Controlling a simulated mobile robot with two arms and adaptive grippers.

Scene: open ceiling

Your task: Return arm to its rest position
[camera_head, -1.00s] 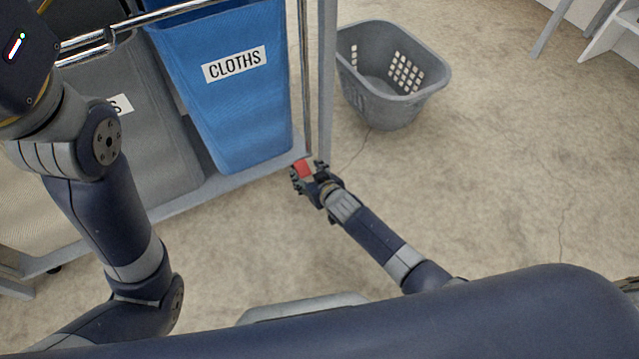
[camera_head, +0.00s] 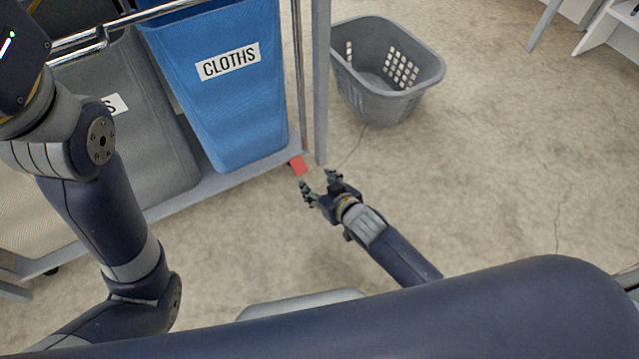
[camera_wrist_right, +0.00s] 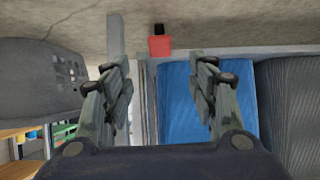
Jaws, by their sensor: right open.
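My right gripper (camera_head: 318,181) is open and empty above the floor, below and to the right of the cart's lower corner. In the right wrist view its two fingers (camera_wrist_right: 159,65) stand apart. A small red piece (camera_head: 298,165) sits at the lower edge of the cart near the upright post, just beyond the fingertips and apart from them. The red piece also shows in the right wrist view (camera_wrist_right: 159,46), with a dark part by it. My left arm (camera_head: 105,200) comes in at the left, bent; its gripper is out of view.
The cart frame (camera_head: 320,90) carries a blue bin (camera_head: 235,110) labelled CLOTHS and a grey bin (camera_head: 140,140) with a partly hidden label. A grey laundry basket (camera_head: 385,105) stands on the floor behind the gripper.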

